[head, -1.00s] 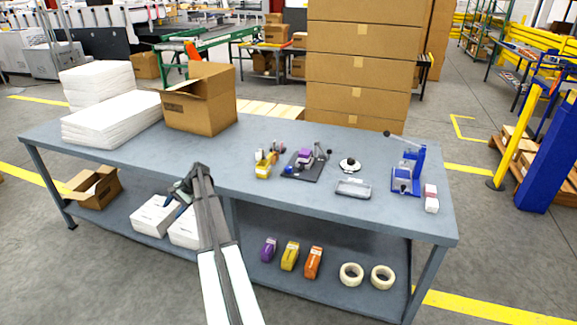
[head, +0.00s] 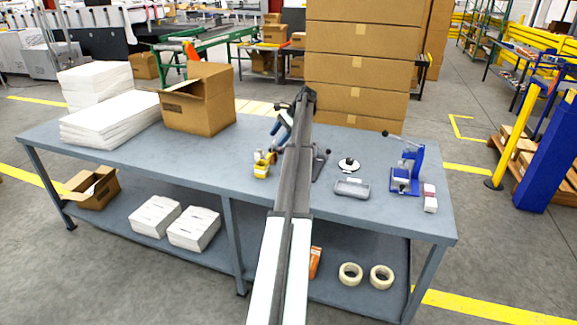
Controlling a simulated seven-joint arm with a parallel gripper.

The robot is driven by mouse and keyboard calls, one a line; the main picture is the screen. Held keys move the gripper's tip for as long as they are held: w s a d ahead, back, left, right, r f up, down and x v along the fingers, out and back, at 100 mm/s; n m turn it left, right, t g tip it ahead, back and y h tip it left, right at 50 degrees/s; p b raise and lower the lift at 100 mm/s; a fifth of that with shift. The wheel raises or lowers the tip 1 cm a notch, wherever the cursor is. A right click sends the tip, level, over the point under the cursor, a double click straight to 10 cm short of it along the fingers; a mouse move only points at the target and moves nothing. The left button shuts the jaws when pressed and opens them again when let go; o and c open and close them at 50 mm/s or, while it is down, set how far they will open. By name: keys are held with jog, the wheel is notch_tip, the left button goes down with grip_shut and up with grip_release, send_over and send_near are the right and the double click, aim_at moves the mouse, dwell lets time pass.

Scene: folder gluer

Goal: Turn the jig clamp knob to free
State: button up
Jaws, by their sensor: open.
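The jig (head: 319,166) stands on the grey-blue table, and my arm covers most of it. Only its right part shows, a dark plate edge with an upright grey lever that has a dark tip. The purple item and the small blue part at its left are hidden behind the arm, so I cannot see how the clamp knob is set. My gripper (head: 276,130) has blue fingers. It is in the air over the back part of the table, above and left of the jig in the picture. It is open, with nothing seen in it.
A yellow tape dispenser (head: 262,169) stands left of the jig. Right of it are a white round piece (head: 348,165), a grey tray (head: 352,187) and a blue press (head: 408,172). An open carton (head: 200,105) and white stacks (head: 110,120) fill the left. Tall cartons (head: 360,65) stand behind.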

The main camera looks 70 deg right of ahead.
jog(key=s+d+m+g+y, duration=0.1)
jog(key=s+d+m+g, duration=0.15)
jog(key=s, duration=0.55)
jog(key=shift+n+g, duration=0.25)
jog(key=x, duration=1.3)
jog(key=shift+s+a+f, duration=0.1)
jog(key=shift+a+f, duration=0.1)
jog(key=shift+a, duration=0.05)
jog(key=c, duration=1)
